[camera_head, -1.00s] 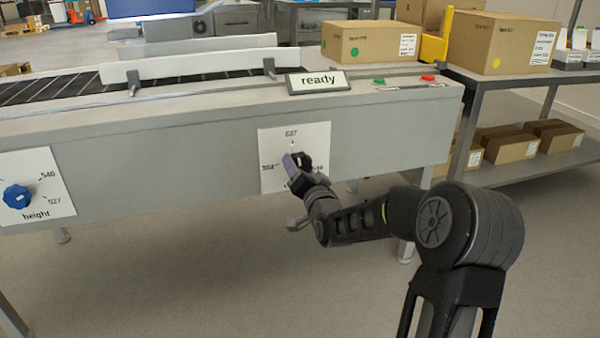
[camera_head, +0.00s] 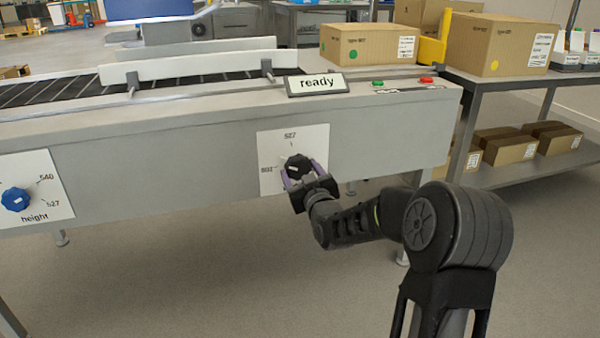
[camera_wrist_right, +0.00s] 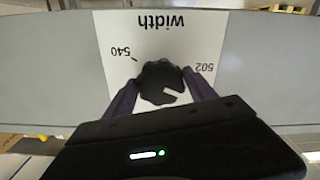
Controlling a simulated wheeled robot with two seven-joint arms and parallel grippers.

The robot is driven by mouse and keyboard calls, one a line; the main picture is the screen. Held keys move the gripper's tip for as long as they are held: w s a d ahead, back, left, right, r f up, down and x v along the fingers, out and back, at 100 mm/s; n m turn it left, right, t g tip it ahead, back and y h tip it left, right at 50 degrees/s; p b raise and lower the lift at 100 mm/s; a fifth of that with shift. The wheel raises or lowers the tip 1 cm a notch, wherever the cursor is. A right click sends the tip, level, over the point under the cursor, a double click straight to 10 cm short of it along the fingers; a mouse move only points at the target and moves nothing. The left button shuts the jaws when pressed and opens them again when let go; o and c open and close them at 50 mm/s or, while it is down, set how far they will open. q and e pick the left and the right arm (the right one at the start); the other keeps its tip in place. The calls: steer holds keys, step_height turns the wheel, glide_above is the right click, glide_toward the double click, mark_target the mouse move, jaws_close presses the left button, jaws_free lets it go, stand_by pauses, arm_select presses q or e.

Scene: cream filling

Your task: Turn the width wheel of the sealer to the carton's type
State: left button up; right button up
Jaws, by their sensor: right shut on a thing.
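The black width wheel (camera_head: 297,166) sits on a white dial plate (camera_head: 320,140) on the sealer's front; it also shows in the right wrist view (camera_wrist_right: 160,76). My right gripper (camera_head: 298,172) reaches it from below, its purple fingers (camera_wrist_right: 161,94) on either side, shut on the wheel. The dial reads 502 at left and 527 at top in the head view; 540 shows in the upside-down wrist view. A pale mark on the wheel appears to point between 502 and 527. A carton (camera_head: 362,48) with a green dot stands on the sealer; its printed type is too small to read. My left gripper is out of view.
The blue height wheel (camera_head: 15,199) is at the left of the sealer's front. A "ready" sign (camera_head: 317,83) and green and red buttons (camera_head: 401,82) are on top. A shelf table (camera_head: 500,78) at right holds a yellow-dot carton (camera_head: 503,43). Open floor lies below.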

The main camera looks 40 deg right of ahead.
steer(key=n, duration=0.6)
steer(key=shift+n, duration=0.4)
steer(key=shift+d, duration=0.1)
steer(key=o, duration=1.4)
steer(key=shift+s+r, duration=0.1)
steer(key=shift+s, duration=0.45)
steer(key=p+v, duration=0.2)
steer(key=v, duration=0.4)
steer(key=shift+s+a, duration=0.3)
steer(key=shift+a, duration=0.05)
